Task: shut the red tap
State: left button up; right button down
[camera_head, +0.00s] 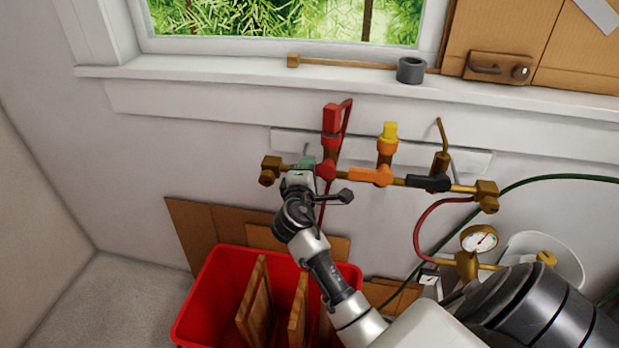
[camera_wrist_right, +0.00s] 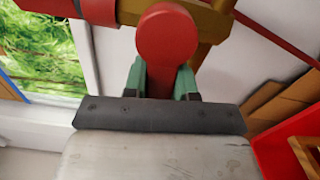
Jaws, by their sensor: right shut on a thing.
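The red tap (camera_head: 326,170) sits on the brass pipe below the window, near its left end. Its round red end and stem also show large in the right wrist view (camera_wrist_right: 167,38). My right gripper (camera_head: 310,164) reaches up to the tap from below. In the right wrist view its two green fingers (camera_wrist_right: 161,84) are on either side of the red stem and shut on it. The fingers and wrist hide part of the tap in the head view. My left gripper is not in view.
An orange tap (camera_head: 371,176) and a black tap (camera_head: 429,183) are to the right on the same pipe. A red crate (camera_head: 205,302) with wooden boards stands below. A pressure gauge (camera_head: 479,239) and hoses are at the right. A window sill (camera_head: 220,70) runs above.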

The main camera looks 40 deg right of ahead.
jog(key=shift+r+m+b, duration=0.15)
jog(key=shift+m+b, duration=0.15)
jog(key=shift+m, duration=0.4)
jog(key=shift+r, duration=0.1)
jog(key=c, duration=0.9)
grip_release()
jog(key=shift+a, duration=0.15)
jog(key=b+v, duration=0.1)
jog(key=v, duration=0.9)
jog(key=shift+s+a, duration=0.2)
